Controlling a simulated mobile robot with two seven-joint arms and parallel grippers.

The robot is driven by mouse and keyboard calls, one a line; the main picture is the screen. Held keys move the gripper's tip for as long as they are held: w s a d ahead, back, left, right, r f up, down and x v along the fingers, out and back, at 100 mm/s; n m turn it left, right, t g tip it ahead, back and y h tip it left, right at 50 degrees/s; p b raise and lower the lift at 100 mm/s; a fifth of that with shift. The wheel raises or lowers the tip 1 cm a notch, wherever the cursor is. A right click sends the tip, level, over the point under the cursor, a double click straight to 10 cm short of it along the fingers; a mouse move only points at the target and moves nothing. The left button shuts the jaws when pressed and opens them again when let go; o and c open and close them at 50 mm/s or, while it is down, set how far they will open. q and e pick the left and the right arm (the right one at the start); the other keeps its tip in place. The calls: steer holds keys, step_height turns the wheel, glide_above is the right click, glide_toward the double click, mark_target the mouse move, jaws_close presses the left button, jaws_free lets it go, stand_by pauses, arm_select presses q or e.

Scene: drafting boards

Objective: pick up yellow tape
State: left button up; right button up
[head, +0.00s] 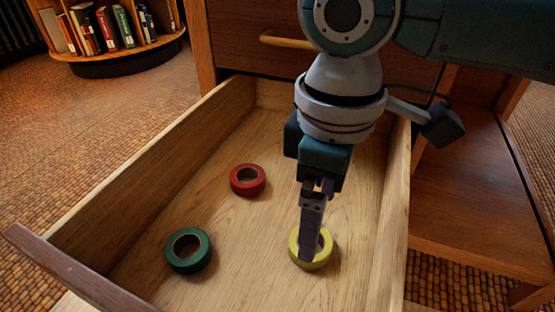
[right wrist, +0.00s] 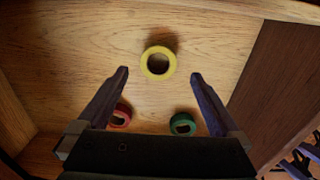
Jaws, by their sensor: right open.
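The yellow tape (head: 325,256) is a flat ring lying on the floor of the open wooden drawer (head: 150,185), toward its right side. It also shows in the right wrist view (right wrist: 147,67), just beyond and between my fingertips. My right gripper (head: 308,257) points down above the tape and hides part of it in the head view. In the right wrist view my right gripper (right wrist: 160,73) is open, with nothing between its fingers. Whether the fingertips touch the tape is unclear. My left gripper is not in view.
A red tape (head: 236,182) and a green tape (head: 175,256) lie in the drawer to the left. The drawer walls surround them. A bookshelf (head: 105,59) stands at the upper left. The drawer floor between the tapes is clear.

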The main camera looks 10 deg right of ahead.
steer(key=f+b, duration=0.3)
steer(key=f, duration=0.1)
steer(key=f+b, duration=0.2)
steer(key=shift+w+a+f+b, duration=0.1)
steer(key=shift+w+f+b, duration=0.15)
steer(key=shift+f+b, duration=0.1)
steer(key=shift+r, duration=0.15)
steer(key=shift+c, duration=0.2)
steer(key=c, duration=1.3)
steer(key=shift+r, duration=0.15)
